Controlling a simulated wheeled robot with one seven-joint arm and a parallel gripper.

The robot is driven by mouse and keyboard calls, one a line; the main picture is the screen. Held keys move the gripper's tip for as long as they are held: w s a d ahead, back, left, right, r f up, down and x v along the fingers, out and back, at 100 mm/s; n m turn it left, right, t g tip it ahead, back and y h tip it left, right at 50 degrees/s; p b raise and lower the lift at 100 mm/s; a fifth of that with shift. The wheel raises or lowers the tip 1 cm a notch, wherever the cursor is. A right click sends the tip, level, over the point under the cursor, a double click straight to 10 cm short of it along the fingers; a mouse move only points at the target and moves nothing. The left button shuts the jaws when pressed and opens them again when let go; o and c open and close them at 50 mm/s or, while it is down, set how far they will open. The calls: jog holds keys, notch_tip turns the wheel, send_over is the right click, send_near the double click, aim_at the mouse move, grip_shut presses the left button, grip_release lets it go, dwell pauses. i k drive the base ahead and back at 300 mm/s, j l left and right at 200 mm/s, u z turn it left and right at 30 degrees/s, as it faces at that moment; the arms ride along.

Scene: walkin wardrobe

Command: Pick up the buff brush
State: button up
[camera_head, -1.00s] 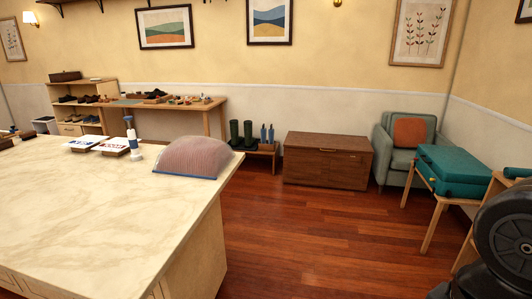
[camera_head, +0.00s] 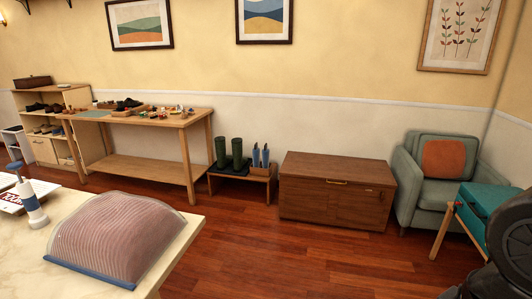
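I cannot make out the buff brush for certain. Several small items, too small to tell apart, lie on the wooden workbench (camera_head: 160,121) at the back left, some of them in shallow wooden trays. My gripper does not show; only a dark part of my arm is at the lower right edge.
A marble-topped island (camera_head: 181,238) fills the lower left, with a ribbed, clear-covered pink mound (camera_head: 115,235) and a white-and-blue bottle (camera_head: 31,204) on it. A wooden chest (camera_head: 335,190), boots (camera_head: 230,152) on a low stand and a green armchair (camera_head: 440,178) line the wall. Open wooden floor lies between.

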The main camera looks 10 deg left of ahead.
aim_at(152, 115)
jog(key=i+u, duration=0.1)
jog(key=i, duration=0.9)
jog(key=i+l, duration=0.15)
jog(key=i, duration=0.8)
jog(key=i+j+u, duration=0.25)
jog(key=i+u, duration=1.1)
jog(key=i, duration=0.15)
jog(key=i+l+u, duration=0.45)
jog(key=i+j+u, duration=0.2)
jog(key=i+u, duration=0.25)
jog(key=i, duration=0.6)
jog(key=i+l+u, duration=0.15)
jog(key=i+u, duration=0.35)
jog(key=i, duration=0.5)
jog(key=i+u, duration=0.15)
jog(key=i, duration=3.85)
jog(key=i+z, duration=0.15)
jog(key=i, duration=0.25)
jog(key=i+j+z, duration=0.2)
jog(key=i, duration=0.25)
jog(key=i+z, duration=0.15)
jog(key=i, duration=0.25)
jog(key=i+j+z, duration=0.2)
jog(key=i, duration=0.2)
jog(key=i+j+z, duration=0.3)
jog(key=i+z, duration=0.15)
jog(key=i+j+z, duration=0.65)
jog(key=j+z, duration=0.4)
